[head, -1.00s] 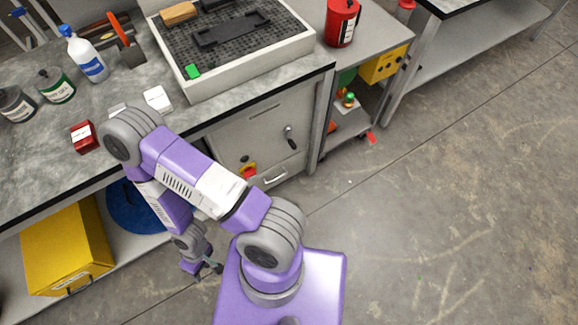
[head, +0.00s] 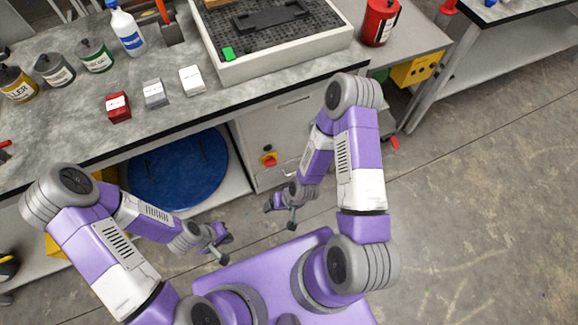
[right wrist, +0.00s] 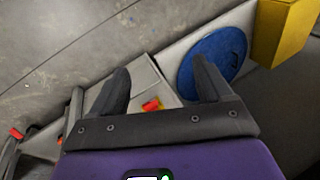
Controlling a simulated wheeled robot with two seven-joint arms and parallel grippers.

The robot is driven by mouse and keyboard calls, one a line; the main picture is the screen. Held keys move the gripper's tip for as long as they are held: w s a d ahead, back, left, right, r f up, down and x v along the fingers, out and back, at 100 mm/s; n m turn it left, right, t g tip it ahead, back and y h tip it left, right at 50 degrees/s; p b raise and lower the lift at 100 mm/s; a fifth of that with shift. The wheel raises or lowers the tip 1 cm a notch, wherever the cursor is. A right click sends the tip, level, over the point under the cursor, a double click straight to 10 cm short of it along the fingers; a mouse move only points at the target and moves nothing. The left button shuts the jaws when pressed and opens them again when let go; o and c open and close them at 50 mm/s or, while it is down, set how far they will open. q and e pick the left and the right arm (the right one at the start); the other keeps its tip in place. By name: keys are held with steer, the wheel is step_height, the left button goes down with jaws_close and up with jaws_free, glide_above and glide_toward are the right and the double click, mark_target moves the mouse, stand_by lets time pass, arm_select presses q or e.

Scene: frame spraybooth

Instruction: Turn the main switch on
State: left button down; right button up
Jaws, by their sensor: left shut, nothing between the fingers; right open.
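The main switch (head: 268,159), a red knob on a yellow plate, is on the front of the grey cabinet below the bench. I cannot tell the knob's exact angle. My right gripper (head: 279,213) is open and empty, in front of the cabinet and apart from the switch; its two fingers show spread in the right wrist view (right wrist: 160,85). My left gripper (head: 221,254) is shut and empty, left of the right one and away from the switch.
The bench (head: 215,107) overhangs the cabinet (head: 250,134). A blue round object (head: 178,170) lies on the lower shelf left of the switch. A yellow box (right wrist: 283,30) shows in the right wrist view. Open floor (head: 480,220) lies to the right.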

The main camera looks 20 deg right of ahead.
steer(key=shift+o, duration=0.3)
steer(key=w+d+f+t+b, duration=0.1)
steer(key=w+f+t, duration=0.2)
steer(key=w+f, duration=0.3)
steer(key=w+d+f+n+t+h+b, duration=0.1)
steer(key=w+d+f+t+b, duration=0.1)
steer(key=w+f, duration=0.4)
steer(key=shift+w+t, duration=0.15)
steer(key=shift+t, duration=0.35)
steer(key=n+t+h+b, duration=0.2)
steer(key=t, duration=0.3)
glide_toward(271, 164)
steer(key=shift+t, duration=0.3)
steer(key=b+x, duration=0.1)
steer(key=x, duration=0.1)
steer(key=b+x, duration=0.1)
steer(key=x, duration=0.4)
steer(key=shift+f+b, duration=0.3)
steer(key=shift+b, duration=0.1)
steer(key=shift+w+f, duration=0.15)
steer(key=shift+w, duration=0.3)
steer(key=c, duration=1.1)
steer(key=shift+o, duration=0.2)
steer(key=shift+m, duration=0.3)
